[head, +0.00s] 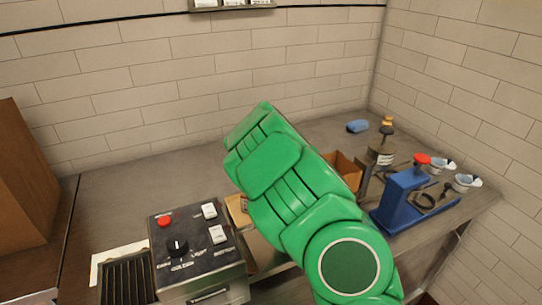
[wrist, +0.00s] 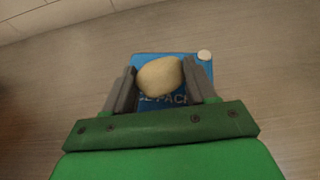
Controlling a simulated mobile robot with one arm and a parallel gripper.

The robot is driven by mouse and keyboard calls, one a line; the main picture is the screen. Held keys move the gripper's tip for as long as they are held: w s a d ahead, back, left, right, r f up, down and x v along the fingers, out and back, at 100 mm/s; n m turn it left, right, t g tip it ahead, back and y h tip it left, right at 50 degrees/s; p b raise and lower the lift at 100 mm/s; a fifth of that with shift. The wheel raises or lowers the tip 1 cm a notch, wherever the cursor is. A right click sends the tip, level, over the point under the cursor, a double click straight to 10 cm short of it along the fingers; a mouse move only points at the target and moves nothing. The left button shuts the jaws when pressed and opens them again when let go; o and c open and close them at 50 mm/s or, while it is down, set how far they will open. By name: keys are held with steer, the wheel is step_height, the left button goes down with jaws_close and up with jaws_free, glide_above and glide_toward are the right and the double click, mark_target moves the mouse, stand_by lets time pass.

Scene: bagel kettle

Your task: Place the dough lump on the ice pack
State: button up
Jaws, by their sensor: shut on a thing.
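In the wrist view the pale, rounded dough lump (wrist: 160,76) sits between the two grey fingers of my gripper (wrist: 163,88), which is shut on it. Behind the lump is the blue ice pack (wrist: 139,57) with white lettering, lying on the grey surface. The lump and fingers cover much of the pack. I cannot tell whether the lump touches the pack or is held above it. In the head view my green arm hides the fingers, the lump and the pack.
A black control box (head: 196,254) with a red button stands front left. At the right are an open cardboard box (head: 345,171), a dark jar (head: 382,152) and a blue tool (head: 402,199). A blue item (head: 358,126) lies at the back.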

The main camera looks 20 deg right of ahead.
steer(key=shift+f, duration=0.25)
steer(key=shift+f, duration=0.15)
steer(key=o, duration=1.1)
steer(key=shift+c, duration=0.2)
steer(key=v, duration=1.2)
steer(key=shift+r, duration=0.2)
